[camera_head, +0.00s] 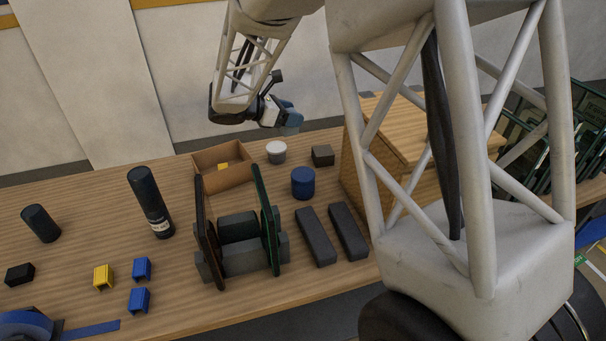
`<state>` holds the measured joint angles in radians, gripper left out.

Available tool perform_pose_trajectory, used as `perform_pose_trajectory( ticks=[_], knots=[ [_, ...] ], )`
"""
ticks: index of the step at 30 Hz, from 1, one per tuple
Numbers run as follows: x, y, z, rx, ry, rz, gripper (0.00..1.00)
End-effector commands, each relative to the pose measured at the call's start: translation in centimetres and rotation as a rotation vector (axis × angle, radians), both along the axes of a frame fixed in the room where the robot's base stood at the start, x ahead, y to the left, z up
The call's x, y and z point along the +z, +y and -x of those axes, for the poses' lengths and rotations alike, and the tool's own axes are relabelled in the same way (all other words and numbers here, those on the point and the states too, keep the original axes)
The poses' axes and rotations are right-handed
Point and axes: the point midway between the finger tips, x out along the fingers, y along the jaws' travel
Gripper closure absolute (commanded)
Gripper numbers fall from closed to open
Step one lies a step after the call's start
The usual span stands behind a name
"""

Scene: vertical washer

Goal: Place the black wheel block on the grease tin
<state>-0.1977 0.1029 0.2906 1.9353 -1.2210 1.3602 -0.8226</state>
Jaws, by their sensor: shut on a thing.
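My gripper (290,118) hangs in the air beyond the back of the table, above the white-topped tin. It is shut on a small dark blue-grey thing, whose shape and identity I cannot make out. A black block (20,273) lies at the far left of the table, and a dark brownish block (322,155) sits at the back right; I cannot tell whether either is the wheel block. A blue round tin (302,182) stands upright right of the middle, with nothing on it. A pale, white-topped tin (276,152) stands behind it, also bare. No label shows which holds grease.
An open wooden tray (204,158) with a yellow piece stands beside the white-topped tin. A rack of upright dark panels (240,260) stands in front. Two dark bars (318,238) lie right of it. A wooden box (400,120) rises at right.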

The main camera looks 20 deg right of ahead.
Motion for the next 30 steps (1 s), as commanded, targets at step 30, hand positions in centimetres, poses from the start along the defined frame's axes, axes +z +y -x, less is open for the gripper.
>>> perform_pose_trajectory(
  ticks=[30],
  knots=[
    [-5.0, -3.9, 2.1, -0.109, 0.007, 0.005, 0.62]
  ],
)
